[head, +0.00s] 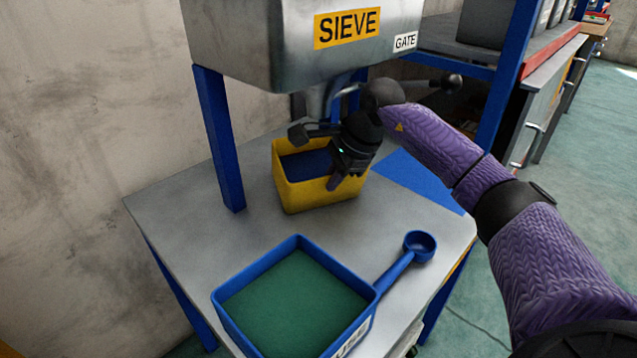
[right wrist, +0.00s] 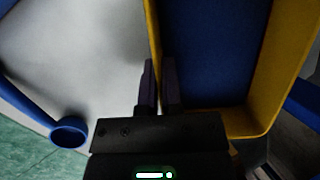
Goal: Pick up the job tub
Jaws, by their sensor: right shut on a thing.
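The job tub, which I take to be the yellow tub (head: 308,196) with a dark blue inside, stands on the metal table under the sieve. It also shows in the right wrist view (right wrist: 285,65), where its inside looks empty. My right gripper (head: 337,182) is at the tub's near right part. In the right wrist view its fingers (right wrist: 160,70) lie on either side of the yellow wall and are shut on it. I cannot see a gap between the tub and the table. My left gripper is not in view.
The grey sieve hopper (head: 250,60) with its spout and a gate handle (head: 453,82) hangs above the tub. Blue posts (head: 220,140) flank it. A blue tray (head: 220,305) with a green inside and a blue scoop (head: 395,271) lie in front. A blue mat (head: 425,182) is at right.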

